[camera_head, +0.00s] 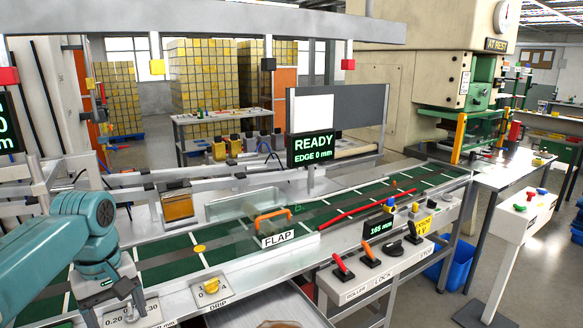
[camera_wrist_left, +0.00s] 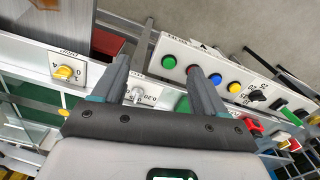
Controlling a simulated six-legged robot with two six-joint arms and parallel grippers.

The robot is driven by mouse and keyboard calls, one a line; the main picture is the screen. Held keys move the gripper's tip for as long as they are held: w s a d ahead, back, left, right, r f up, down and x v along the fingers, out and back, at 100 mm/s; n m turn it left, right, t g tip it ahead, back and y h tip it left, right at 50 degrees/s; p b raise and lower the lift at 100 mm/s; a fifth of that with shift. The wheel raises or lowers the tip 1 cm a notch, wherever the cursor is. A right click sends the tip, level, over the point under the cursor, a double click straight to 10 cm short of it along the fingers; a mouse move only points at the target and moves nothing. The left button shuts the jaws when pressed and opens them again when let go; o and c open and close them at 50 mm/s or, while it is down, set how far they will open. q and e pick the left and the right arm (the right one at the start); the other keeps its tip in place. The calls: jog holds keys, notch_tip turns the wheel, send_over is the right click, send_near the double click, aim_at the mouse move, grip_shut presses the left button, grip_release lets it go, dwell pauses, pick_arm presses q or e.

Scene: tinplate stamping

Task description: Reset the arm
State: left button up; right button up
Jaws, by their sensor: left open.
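My left arm (camera_head: 50,250) is teal and comes in from the left in the head view, bent downward over the front edge of the conveyor line. Its gripper (camera_wrist_left: 160,72) is open in the left wrist view, two grey fingers apart with nothing held between them. A pale knob (camera_wrist_left: 137,96) on a plate marked 0.20 shows between the fingers, near the left one; I cannot tell how far below it lies. In the head view the gripper partly covers this dial plate (camera_head: 145,309). My right arm and gripper are in neither view.
A yellow DRIP knob (camera_head: 211,286) is close by on the right. The flap with its orange handle (camera_head: 273,222) stands over the green conveyor. Red, orange and black levers (camera_head: 370,256) line the front panel. A button panel (camera_wrist_left: 215,75) shows in the wrist view.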

pick_arm(q)
jog(key=s+d+f+m+h, duration=0.15)
jog(key=d+f, duration=0.25)
jog(key=f, duration=0.5)
jog(key=d+f+m, duration=0.2)
jog(key=d+f, duration=0.2)
jog(key=f, duration=0.6)
jog(key=d+f+m+h, duration=0.1)
jog(key=d+f, duration=0.3)
jog(key=f, duration=0.5)
jog(key=s+d+f+m, duration=0.1)
jog(key=s+d+f, duration=0.2)
jog(key=s+f, duration=0.3)
jog(key=s+d+f+m+h, duration=0.1)
jog(key=s+d+f, duration=0.3)
jog(key=s, duration=1)
notch_tip(320, 180, down, 3)
jog(key=shift+f, duration=0.1)
jog(key=shift+h, duration=0.25)
jog(key=c, duration=0.6)
jog(key=shift+o, duration=0.2)
jog(key=shift+a, duration=0.1)
jog(key=shift+a, duration=0.1)
